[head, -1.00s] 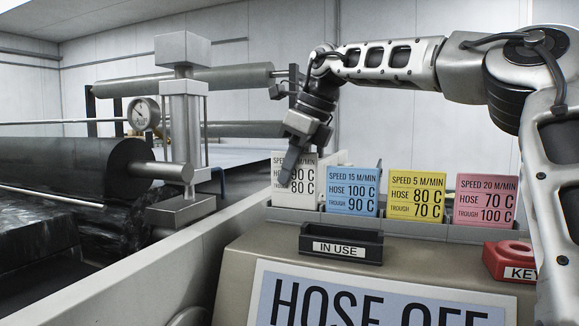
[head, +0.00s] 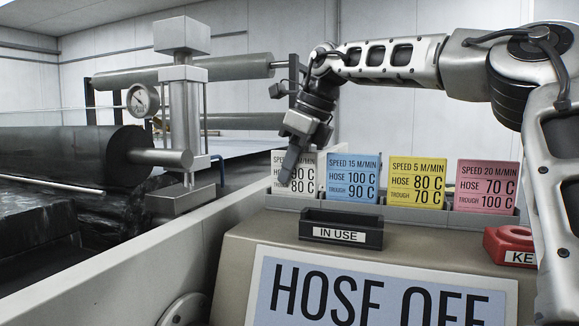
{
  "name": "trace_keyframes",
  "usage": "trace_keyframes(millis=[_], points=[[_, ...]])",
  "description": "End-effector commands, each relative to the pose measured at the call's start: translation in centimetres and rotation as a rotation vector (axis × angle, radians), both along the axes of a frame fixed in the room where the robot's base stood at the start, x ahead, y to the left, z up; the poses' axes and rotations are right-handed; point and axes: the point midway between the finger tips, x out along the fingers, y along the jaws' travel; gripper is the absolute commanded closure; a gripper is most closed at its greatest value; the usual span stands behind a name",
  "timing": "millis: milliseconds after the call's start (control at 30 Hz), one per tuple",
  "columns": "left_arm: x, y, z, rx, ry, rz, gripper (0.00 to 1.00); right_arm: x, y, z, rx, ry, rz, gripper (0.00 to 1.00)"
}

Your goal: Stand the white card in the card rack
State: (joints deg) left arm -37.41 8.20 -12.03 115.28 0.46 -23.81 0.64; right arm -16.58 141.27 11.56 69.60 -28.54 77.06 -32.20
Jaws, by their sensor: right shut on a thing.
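The white card (head: 306,178) stands upright at the left end of the grey card rack (head: 427,217), left of the blue card. Its top is about level with the other cards, and its lower edge is at the rack; I cannot tell how deep it sits in the slot. My right gripper (head: 287,170) reaches down from above and is shut on the white card, its finger covering part of the printing. My left gripper is out of view.
The blue card (head: 353,178), yellow card (head: 416,183) and pink card (head: 486,188) stand in the rack. In front are a black IN USE holder (head: 341,228), which looks empty, and a red KEY block (head: 510,243). Rollers and a gauge (head: 142,99) are at left.

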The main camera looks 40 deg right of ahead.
Motion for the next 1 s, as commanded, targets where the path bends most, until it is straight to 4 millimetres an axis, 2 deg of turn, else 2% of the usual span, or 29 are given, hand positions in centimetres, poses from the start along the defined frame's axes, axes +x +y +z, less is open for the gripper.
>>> trace_keyframes(millis=[100,200,233,633,767,1000], points=[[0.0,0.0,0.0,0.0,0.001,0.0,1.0,0.0,0.0,0.0,0.0,0.0,0.0,1.0],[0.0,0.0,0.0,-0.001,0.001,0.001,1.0,0.0,0.0,0.0,0.0,0.0,0.0,0.71],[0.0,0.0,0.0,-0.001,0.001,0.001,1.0,0.0,0.0,0.0,0.0,0.0,0.0,0.68],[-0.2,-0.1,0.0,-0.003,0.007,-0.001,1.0,0.0,0.0,0.1,0.0,0.0,0.0,0.68],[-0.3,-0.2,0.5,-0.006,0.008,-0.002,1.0,-0.8,-0.4,2.5,0.0,-0.005,0.0,0.68],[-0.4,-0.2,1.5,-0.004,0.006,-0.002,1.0,-2.8,-1.5,8.1,0.001,-0.004,-0.002,0.68]])
